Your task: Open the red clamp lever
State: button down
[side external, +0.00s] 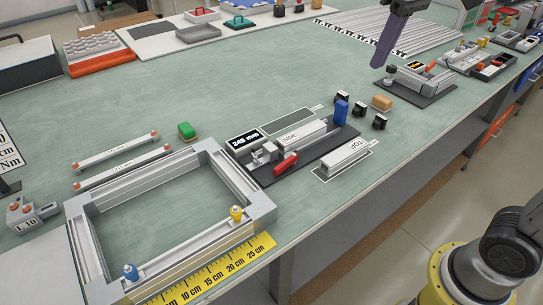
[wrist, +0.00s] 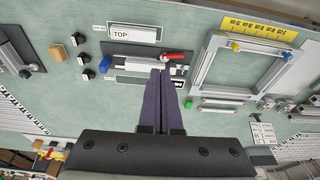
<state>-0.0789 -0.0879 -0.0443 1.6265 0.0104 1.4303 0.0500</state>
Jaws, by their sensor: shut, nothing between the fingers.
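The red clamp lever (side external: 286,165) lies low on a dark base plate (side external: 258,172), beside a grey clamp and a light profile marked SIDE (side external: 303,135). It also shows in the wrist view as a red bar (wrist: 178,57), just beyond and right of the fingertips in the picture. My gripper (side external: 379,64) has long dark purple fingers. It hangs above the far right of the bench in the side view, well away from the lever. In the wrist view my gripper (wrist: 161,72) has its fingers together, with nothing seen between them.
A metal frame (side external: 165,255) with a yellow ruler is at the left. A second fixture (side external: 415,86) sits below my gripper.

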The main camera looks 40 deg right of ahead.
jog(key=w+a+f+g, duration=0.1)
jog(key=w+a+f, duration=0.1)
jog(key=w, duration=0.5)
jog(key=g, duration=0.2)
send_over(286, 164)
jog(key=d, duration=0.2)
notch_tip(286, 164, down, 6)
jog(key=w+a+f+g, duration=0.1)
jog(key=w+a+f, duration=0.1)
jog(key=f, duration=0.5)
jog(key=w+a+f+n+g, duration=0.1)
jog(key=w+a+f, duration=0.1)
jog(key=f, duration=0.4)
jog(key=shift+w+a+f+n+h, duration=0.3)
jog(key=shift+w+a+f+h, duration=0.1)
jog(key=shift+w, duration=0.4)
jog(key=x, duration=1)
jog(key=shift+s+d, duration=0.1)
